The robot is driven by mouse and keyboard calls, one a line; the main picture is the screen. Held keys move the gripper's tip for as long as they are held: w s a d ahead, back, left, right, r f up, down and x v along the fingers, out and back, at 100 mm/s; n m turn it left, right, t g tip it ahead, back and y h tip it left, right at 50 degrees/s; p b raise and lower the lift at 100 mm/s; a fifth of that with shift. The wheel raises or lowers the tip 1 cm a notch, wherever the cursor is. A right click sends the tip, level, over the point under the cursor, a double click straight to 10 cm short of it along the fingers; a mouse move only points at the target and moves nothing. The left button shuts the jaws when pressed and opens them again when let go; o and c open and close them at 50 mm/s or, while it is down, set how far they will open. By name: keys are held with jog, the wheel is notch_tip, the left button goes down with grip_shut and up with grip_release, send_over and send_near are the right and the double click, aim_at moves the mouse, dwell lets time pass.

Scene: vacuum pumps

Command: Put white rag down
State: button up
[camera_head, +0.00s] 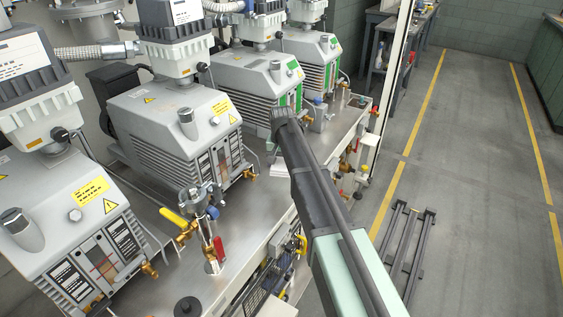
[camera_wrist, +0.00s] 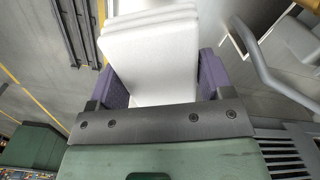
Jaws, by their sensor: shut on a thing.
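The white rag (camera_wrist: 150,45) is a thick, folded white block in the wrist view. It sits between the two purple fingers of my gripper (camera_wrist: 158,78), which is shut on it. The floor shows far below on the left and a metal surface on the right, so the rag's height above that surface is hard to tell. In the head view my arm reaches over the pump bench, and my gripper is hidden behind it. A small white patch (camera_head: 277,168) shows beside the arm on the bench, and I cannot tell whether it is the held rag.
Several grey vacuum pumps (camera_head: 178,115) line the metal bench (camera_head: 250,210). A yellow-handled valve (camera_head: 176,218) stands up near the front. Another white piece (camera_wrist: 293,40) and a curved pipe (camera_wrist: 262,60) show at right in the wrist view. Open floor lies right of the bench.

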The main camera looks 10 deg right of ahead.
jog(key=b, duration=0.2)
send_over(282, 191)
notch_tip(282, 191, down, 5)
jog(key=shift+s+a+r, duration=0.1)
jog(key=shift+r, duration=0.15)
notch_tip(282, 191, down, 5)
jog(key=b, duration=0.5)
jog(key=shift+f+b, duration=0.8)
jog(key=shift+f, duration=0.05)
jog(key=shift+f+b, duration=0.3)
jog(key=o, duration=0.8)
jog(key=shift+o, duration=0.2)
notch_tip(282, 191, up, 11)
jog(key=p, duration=1.1)
jog(key=shift+r, duration=0.1)
